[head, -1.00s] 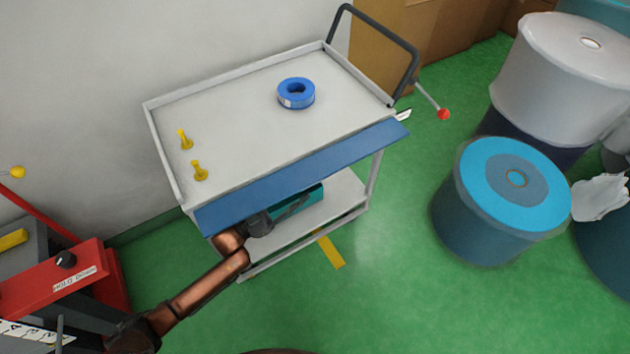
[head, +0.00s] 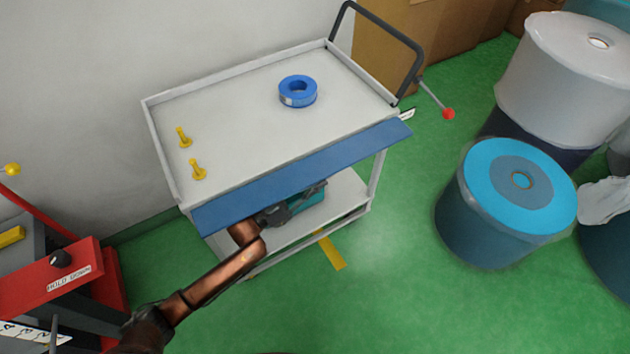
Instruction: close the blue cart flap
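The blue flap (head: 305,177) runs along the front edge of the cart's white top tray (head: 235,115). It sticks outward from the edge as a long flat panel. My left arm comes in from the bottom left, and my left gripper (head: 308,196) is under the flap, in front of the lower shelf. The flap hides part of the gripper, so I cannot tell whether its fingers are apart or touch the flap. My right gripper is not in view.
A blue tape roll (head: 298,91) and two yellow pegs (head: 197,170) stand on the tray. Blue and white drums (head: 520,200) stand at right, a red machine (head: 52,280) at left. Green floor is clear in front of the cart.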

